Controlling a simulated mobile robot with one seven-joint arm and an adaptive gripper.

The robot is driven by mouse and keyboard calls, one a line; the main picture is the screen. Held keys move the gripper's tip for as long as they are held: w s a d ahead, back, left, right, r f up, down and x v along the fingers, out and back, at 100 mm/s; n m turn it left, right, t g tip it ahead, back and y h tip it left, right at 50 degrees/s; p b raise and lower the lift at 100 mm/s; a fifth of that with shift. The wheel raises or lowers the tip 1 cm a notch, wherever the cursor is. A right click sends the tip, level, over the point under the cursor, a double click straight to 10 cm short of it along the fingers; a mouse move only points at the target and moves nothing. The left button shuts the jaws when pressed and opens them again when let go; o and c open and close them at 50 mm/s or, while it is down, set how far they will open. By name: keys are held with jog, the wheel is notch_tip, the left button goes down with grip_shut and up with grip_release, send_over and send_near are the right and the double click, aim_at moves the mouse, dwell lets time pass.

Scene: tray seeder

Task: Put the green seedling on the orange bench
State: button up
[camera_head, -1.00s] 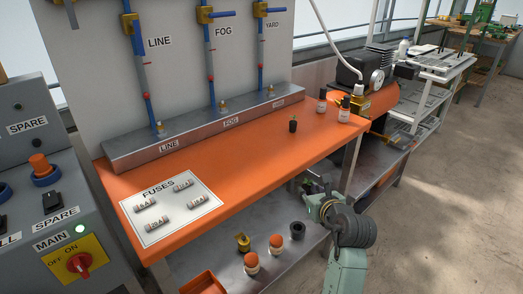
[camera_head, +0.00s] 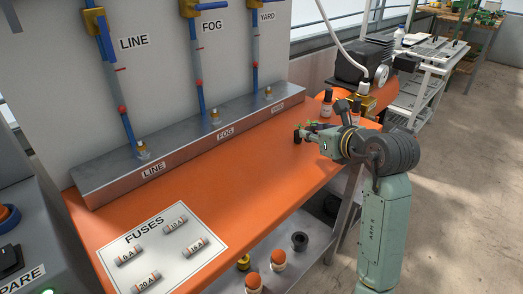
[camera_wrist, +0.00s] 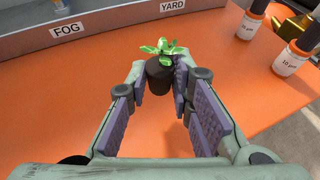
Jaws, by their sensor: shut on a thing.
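The green seedling (camera_wrist: 159,62) has small bright leaves above a dark round plug, seen in the wrist view. My gripper (camera_wrist: 160,82) is shut on the plug, with a fingertip on each side and the leaves showing past the tips. In the head view my gripper (camera_head: 303,135) is low over the right part of the orange bench (camera_head: 225,175) and mostly hides the seedling. I cannot tell whether the plug touches the bench top.
Small bottles (camera_head: 326,101) stand close beyond my gripper at the bench's right end. A metal manifold (camera_head: 190,147) runs along the back. A white fuse card (camera_head: 160,250) lies at the near left. The middle is clear.

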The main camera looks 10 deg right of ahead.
jog(key=w+d+p, duration=0.1)
jog(key=w+d, duration=0.1)
jog(key=w, duration=0.2)
jog(key=w+d+p, duration=0.1)
jog(key=w+p, duration=0.1)
jog(key=w, duration=0.3)
jog(key=w+d+f+p, duration=0.1)
jog(key=w+d+p, duration=0.1)
jog(key=w, duration=0.3)
jog(key=shift+w+d+f, duration=0.1)
jog(key=shift+w+d, duration=0.1)
jog(key=shift+d, duration=0.15)
jog(key=shift+w+f, duration=0.15)
jog(key=shift+w, duration=0.05)
notch_tip(320, 180, down, 3)
jog(key=shift+r+p, duration=0.2)
jog(key=shift+p, duration=0.6)
jog(key=shift+d+f, duration=0.1)
jog(key=shift+f, duration=0.25)
jog(key=shift+f, duration=0.1)
jog(key=shift+f, duration=0.15)
jog(key=o, duration=0.9)
jog(key=shift+c, duration=0.2)
